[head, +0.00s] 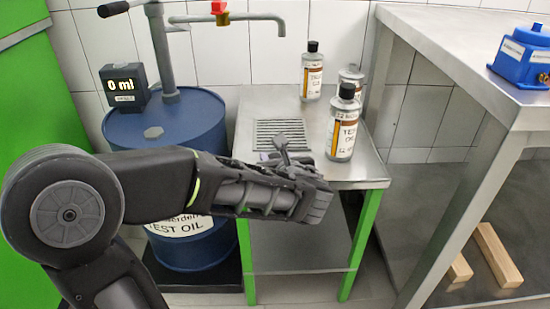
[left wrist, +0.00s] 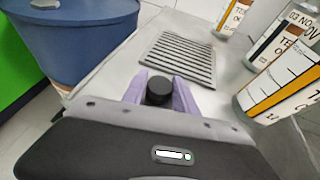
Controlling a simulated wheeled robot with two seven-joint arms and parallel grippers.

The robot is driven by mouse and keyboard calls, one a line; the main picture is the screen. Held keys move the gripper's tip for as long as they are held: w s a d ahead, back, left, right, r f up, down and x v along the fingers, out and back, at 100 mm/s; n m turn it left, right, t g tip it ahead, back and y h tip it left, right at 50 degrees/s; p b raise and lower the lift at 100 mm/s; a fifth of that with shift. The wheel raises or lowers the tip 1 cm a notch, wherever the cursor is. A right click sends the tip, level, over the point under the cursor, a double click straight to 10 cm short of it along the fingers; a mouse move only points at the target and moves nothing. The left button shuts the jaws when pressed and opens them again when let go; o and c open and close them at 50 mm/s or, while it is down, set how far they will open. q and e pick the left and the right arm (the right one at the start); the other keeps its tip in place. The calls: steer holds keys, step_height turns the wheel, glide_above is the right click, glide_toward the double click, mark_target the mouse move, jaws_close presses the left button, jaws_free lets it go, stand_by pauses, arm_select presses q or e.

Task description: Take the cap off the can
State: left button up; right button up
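My left gripper (head: 283,148) is over the small metal table, in front of the drain grate. In the left wrist view its two purple fingers (left wrist: 160,93) sit against both sides of a black cap (left wrist: 159,91). No can shows under the cap; whether it touches the table is hidden. A test oil can (head: 342,128) with a black cap stands at the table's right front. Another black-capped can (head: 312,73) stands at the back. A third can (head: 351,73), partly hidden behind the front one, shows a pale top without a black cap. My right gripper is out of view.
The small metal table (head: 262,98) has a slotted grate (head: 282,134). A blue drum (head: 170,125) with a pipe, red valve handle (head: 219,8) and "0 ml" display (head: 124,85) stands left. A workbench (head: 460,50) with a blue device (head: 524,55) is right.

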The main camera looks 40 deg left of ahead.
arm_select(q)
steer(key=o, duration=0.3)
steer(key=shift+s+d+r, duration=0.1)
steer(key=shift+r, duration=0.2)
steer(key=p+v, duration=0.4)
steer(key=v, duration=0.7)
steer(key=shift+s+d, duration=0.25)
steer(key=shift+d, duration=0.05)
